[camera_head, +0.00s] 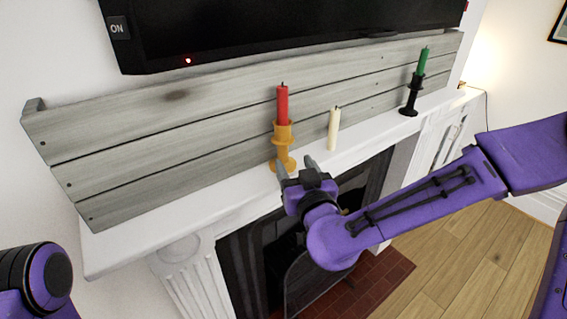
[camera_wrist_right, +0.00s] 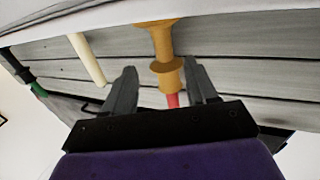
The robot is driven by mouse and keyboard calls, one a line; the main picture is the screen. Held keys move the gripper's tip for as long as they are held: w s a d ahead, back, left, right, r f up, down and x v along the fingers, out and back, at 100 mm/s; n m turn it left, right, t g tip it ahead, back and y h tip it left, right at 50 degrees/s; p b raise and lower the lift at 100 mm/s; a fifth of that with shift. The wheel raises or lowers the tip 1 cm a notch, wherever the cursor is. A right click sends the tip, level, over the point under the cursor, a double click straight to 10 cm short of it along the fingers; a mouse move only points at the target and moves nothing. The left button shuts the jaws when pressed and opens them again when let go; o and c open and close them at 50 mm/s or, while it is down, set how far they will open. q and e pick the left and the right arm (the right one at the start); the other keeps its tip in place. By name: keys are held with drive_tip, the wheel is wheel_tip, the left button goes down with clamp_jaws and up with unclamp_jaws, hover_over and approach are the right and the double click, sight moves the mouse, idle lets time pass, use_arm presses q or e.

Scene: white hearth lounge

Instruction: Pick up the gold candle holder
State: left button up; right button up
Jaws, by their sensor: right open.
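The gold candle holder (camera_head: 283,143) stands upright on the white mantel with a red candle (camera_head: 282,104) in it. My right gripper (camera_head: 296,167) is at the front of the mantel, close to the holder's lower part. In the right wrist view, the open fingers of my right gripper (camera_wrist_right: 163,90) lie to either side of the gold candle holder (camera_wrist_right: 165,66) as seen, with a gap to each. I cannot tell how far the holder reaches between the fingers. In the head view only part of my left arm shows at the lower left; its gripper is out of view.
A cream candle (camera_head: 334,129) stands just right of the holder; it also shows in the wrist view (camera_wrist_right: 88,58). A black holder (camera_head: 412,95) with a green candle (camera_head: 422,61) is farther right. Grey planks (camera_head: 150,125) back the white mantel (camera_head: 130,243). A fireplace (camera_head: 262,262) is below.

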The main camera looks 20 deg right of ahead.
sight(285, 150)
drive_tip(key=w+p, duration=0.1)
drive_tip(key=w, duration=0.2)
drive_tip(key=w+p, duration=0.1)
drive_tip(key=w, duration=0.1)
drive_tip(key=shift+a+r+p, duration=0.25)
drive_tip(key=shift+r+p, duration=0.05)
drive_tip(key=shift+r, duration=0.05)
drive_tip(key=shift+w+d+f, duration=0.1)
drive_tip(key=shift+w+f, duration=0.1)
drive_tip(key=shift+w, duration=0.25)
drive_tip(key=shift+s, duration=0.1)
clamp_jaws()
drive_tip(key=shift+r, duration=0.1)
